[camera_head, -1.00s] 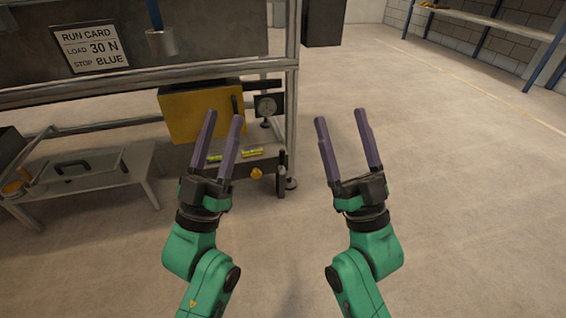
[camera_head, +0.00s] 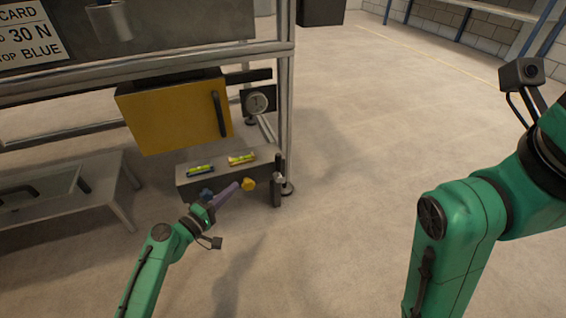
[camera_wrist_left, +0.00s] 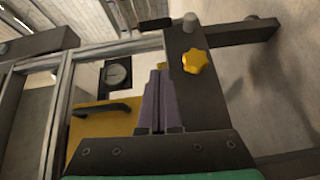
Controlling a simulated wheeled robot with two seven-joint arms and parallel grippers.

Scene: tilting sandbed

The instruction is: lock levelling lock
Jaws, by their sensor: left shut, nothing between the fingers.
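A grey levelling block (camera_head: 222,173) carries two spirit vials, a left one (camera_head: 200,170) and a right one (camera_head: 242,158). On its front are a yellow star knob (camera_head: 249,184) and a blue knob (camera_head: 206,193). My left gripper (camera_head: 237,187) is shut and empty, its purple fingers in front of the block between the two knobs. In the left wrist view the shut fingers (camera_wrist_left: 161,72) point at the dark block face, left of the yellow knob (camera_wrist_left: 196,61). I cannot tell whether they touch anything. I cannot tell which part is the lock. My right gripper is out of view.
A yellow box (camera_head: 178,113) with a dark handle hangs above the block, beside a dial gauge (camera_head: 257,103). A dark upright post (camera_head: 278,182) stands at the block's right end. A low bench (camera_head: 100,183) is on the left. The floor to the right is open.

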